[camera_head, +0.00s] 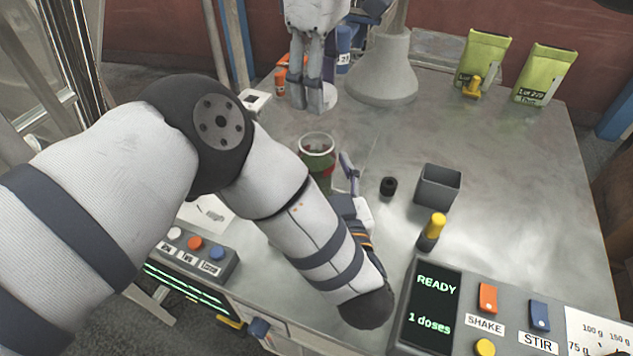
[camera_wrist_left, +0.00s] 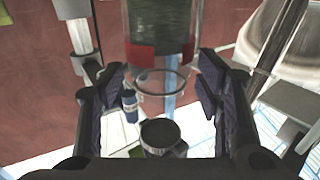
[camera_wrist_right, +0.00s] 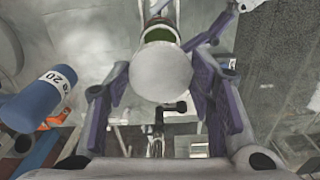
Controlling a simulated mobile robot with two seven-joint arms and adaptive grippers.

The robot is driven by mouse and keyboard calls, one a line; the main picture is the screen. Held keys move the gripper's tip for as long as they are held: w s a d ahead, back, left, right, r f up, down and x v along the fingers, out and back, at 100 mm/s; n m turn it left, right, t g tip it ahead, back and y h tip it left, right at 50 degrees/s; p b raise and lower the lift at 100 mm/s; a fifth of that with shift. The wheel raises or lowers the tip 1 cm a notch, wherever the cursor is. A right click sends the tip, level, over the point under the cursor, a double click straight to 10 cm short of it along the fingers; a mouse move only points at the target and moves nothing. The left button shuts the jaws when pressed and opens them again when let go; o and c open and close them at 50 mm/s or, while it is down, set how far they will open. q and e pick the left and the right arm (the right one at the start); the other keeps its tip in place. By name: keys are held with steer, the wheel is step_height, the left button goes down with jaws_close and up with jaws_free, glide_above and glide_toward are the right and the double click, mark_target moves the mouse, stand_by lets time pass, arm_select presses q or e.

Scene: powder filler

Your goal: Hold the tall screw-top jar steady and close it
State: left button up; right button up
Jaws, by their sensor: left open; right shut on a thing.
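The tall jar (camera_head: 317,150) stands on the table, open at the top, clear, with green contents and a red band. My left gripper (camera_head: 341,178) is open beside its right side. In the left wrist view the jar (camera_wrist_left: 160,50) lies ahead, between the spread fingertips (camera_wrist_left: 161,78); I cannot tell whether they touch it. My right gripper (camera_head: 314,98) is shut on a round white lid (camera_head: 329,97), behind the jar and apart from it. In the right wrist view the lid (camera_wrist_right: 160,73) fills the space between the fingers, with part of the jar (camera_wrist_right: 160,33) beyond.
Right of the jar are a black ring (camera_head: 388,186), a grey bin (camera_head: 438,188) and a yellow-topped piece (camera_head: 432,233). A grey cone stand (camera_head: 382,78) and green pouches (camera_head: 545,72) stand at the back. Control boxes line the front, one with a READY screen (camera_head: 432,308).

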arm_select(q)
steer(key=shift+w+a+f, duration=0.1)
steer(key=shift+w+f, duration=0.15)
steer(key=shift+f, duration=0.35)
steer(key=shift+w+f, duration=0.25)
steer(key=shift+f, duration=0.35)
steer(key=x, duration=0.6)
steer(key=shift+w+a, duration=0.1)
steer(key=shift+w, duration=0.15)
jaws_close()
